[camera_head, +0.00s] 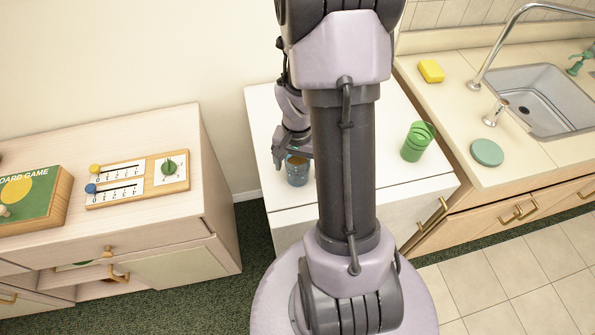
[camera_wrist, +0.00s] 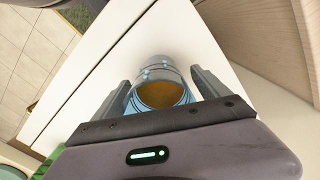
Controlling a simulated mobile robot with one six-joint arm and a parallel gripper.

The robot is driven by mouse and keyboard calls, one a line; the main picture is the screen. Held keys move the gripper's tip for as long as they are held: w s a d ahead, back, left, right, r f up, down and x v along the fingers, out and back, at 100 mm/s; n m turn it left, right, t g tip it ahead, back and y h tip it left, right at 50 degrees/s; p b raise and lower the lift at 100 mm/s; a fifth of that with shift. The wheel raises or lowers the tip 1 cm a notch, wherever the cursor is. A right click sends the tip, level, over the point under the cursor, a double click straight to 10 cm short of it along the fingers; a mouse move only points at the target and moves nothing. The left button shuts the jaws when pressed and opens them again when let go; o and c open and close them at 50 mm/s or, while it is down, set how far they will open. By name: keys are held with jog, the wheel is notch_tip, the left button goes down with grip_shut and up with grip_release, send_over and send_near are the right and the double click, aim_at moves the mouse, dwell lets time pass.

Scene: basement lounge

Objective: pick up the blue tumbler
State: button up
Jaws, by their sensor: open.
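The blue tumbler (camera_head: 297,172) stands on the white cabinet top (camera_head: 262,118), partly hidden by my gripper and arm in the head view. In the wrist view the blue tumbler (camera_wrist: 160,72) shows its open mouth, with an orange-brown inside. My gripper (camera_head: 291,158) is at the tumbler. In the wrist view my gripper (camera_wrist: 162,88) is open, with one finger on each side of the tumbler. A small gap seems to show beside each finger; whether either one touches it I cannot tell.
A green tumbler (camera_head: 417,142) stands on the same top, right of my arm. Further right are a yellow sponge (camera_head: 431,71), a green disc (camera_head: 487,152) and a sink (camera_head: 540,98). A wooden dresser (camera_head: 150,227) at left holds a board game box (camera_head: 38,198) and a scoring board (camera_head: 137,180).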

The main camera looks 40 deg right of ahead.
jog(key=shift+f, duration=0.1)
jog(key=shift+c, duration=1.3)
grip_shut()
